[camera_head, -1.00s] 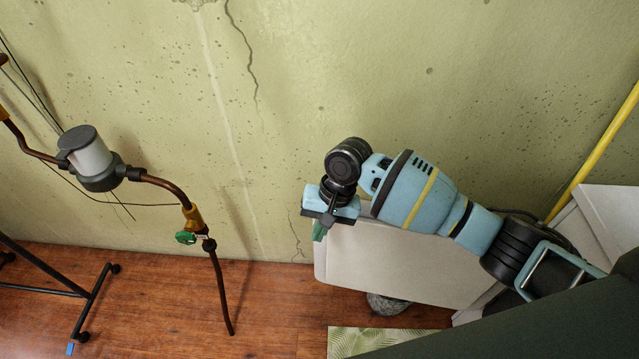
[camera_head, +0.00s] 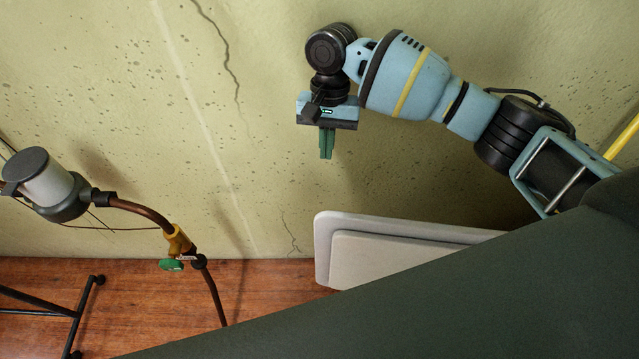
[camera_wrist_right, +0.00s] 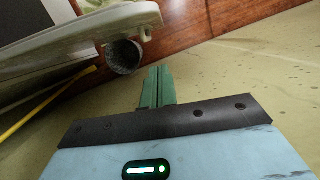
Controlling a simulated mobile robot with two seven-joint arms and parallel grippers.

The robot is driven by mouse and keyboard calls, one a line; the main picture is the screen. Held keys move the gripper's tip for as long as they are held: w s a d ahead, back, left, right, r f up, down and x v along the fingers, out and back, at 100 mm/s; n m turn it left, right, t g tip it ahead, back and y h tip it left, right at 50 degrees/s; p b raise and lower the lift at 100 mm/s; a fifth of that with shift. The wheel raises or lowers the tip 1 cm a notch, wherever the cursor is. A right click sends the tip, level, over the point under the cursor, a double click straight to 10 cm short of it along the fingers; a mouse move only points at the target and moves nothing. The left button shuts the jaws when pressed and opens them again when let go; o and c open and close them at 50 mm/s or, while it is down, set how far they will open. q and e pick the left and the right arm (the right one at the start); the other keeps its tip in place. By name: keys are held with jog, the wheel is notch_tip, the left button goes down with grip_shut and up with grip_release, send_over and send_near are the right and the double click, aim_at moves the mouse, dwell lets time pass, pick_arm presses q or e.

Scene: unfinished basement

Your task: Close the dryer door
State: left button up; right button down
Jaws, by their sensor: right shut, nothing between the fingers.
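The dryer door (camera_head: 400,245) is a pale grey-white panel standing open, jutting left in front of the wall in the head view. Its lower part and the dryer body are hidden behind a large dark shape. My right gripper (camera_head: 326,145) is above the door's left end, apart from it, with its green fingers shut and empty, pointing down. In the right wrist view the green fingers (camera_wrist_right: 157,87) are together, and the door's pale edge (camera_wrist_right: 110,25) shows at the upper left. My left gripper is not in view.
The green-yellow cracked wall (camera_head: 260,60) is close behind my right arm. A copper pipe with a grey-white canister (camera_head: 45,185) and green valve stands at left. A yellow pole (camera_head: 625,135) leans at right.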

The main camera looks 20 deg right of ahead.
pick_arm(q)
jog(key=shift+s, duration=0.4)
pick_arm(e)
jog(key=s+a+f, duration=0.2)
jog(key=s+f, duration=0.4)
jog(key=f, duration=0.3)
jog(key=shift+a+f, duration=0.35)
jog(key=shift+a, duration=0.05)
jog(key=shift+a, duration=0.1)
